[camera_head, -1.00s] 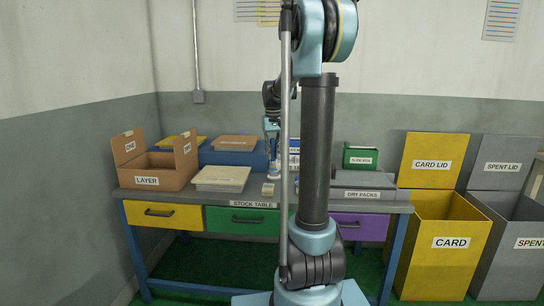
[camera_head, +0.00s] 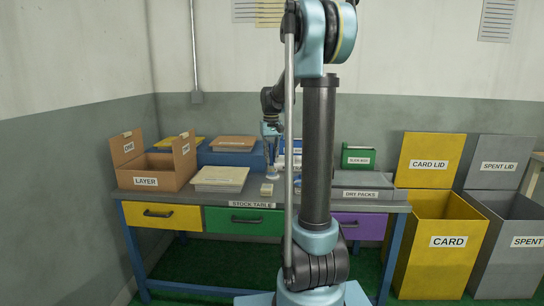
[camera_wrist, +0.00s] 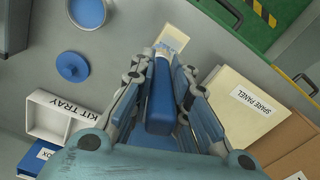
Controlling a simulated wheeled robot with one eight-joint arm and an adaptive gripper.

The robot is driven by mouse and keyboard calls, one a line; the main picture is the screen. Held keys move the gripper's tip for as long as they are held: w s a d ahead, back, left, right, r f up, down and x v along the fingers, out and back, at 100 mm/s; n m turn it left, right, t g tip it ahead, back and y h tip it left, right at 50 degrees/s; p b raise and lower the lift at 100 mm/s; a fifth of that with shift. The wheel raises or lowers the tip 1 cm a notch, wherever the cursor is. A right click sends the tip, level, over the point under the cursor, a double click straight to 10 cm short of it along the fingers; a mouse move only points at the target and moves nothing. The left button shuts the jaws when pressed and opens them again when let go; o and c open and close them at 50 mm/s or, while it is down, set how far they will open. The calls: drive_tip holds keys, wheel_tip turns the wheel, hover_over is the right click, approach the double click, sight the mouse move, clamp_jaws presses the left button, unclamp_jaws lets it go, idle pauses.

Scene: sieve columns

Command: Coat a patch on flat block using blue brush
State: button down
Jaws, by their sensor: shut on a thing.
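My gripper (camera_wrist: 155,100) is shut on the blue brush (camera_wrist: 160,95), whose thick blue handle lies between the fingers in the wrist view. The brush's pale tip end points toward the small beige flat block (camera_wrist: 173,38) and overlaps its lower edge in that view. I cannot tell whether the tip touches the block. In the head view the flat block (camera_head: 267,189) lies near the table's front edge, and my gripper (camera_head: 271,135) is above and behind it. An open round pot with blue contents (camera_wrist: 87,10) and a round blue lid (camera_wrist: 73,66) are left of the brush in the wrist view.
A white kit tray (camera_wrist: 60,117) lies left of my gripper in the wrist view. A spare panel (camera_wrist: 245,105) lies close on the right. On the stock table (camera_head: 235,201) stand an open layer carton (camera_head: 146,181), a green box (camera_head: 360,157) and grey dry packs (camera_head: 362,180).

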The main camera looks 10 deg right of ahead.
sight(272, 165)
drive_tip(key=shift+d+f, duration=0.1)
drive_tip(key=shift+f, duration=2.95)
drive_tip(key=shift+w+a+r, duration=0.15)
drive_tip(key=shift+w+a, duration=0.05)
drive_tip(key=shift+a, duration=0.8)
drive_tip(key=shift+w+a, duration=0.15)
drive_tip(key=shift+a, duration=0.35)
drive_tip(key=shift+w+a, duration=0.15)
drive_tip(key=shift+a, duration=0.35)
drive_tip(key=shift+s+d+f, duration=0.1)
drive_tip(key=shift+d+f, duration=0.15)
drive_tip(key=shift+d, duration=0.1)
drive_tip(key=d, duration=0.3)
drive_tip(key=shift+s+d, duration=0.1)
drive_tip(key=shift+s, duration=0.3)
drive_tip(key=shift+d+r, duration=0.1)
drive_tip(key=shift+r, duration=3.9)
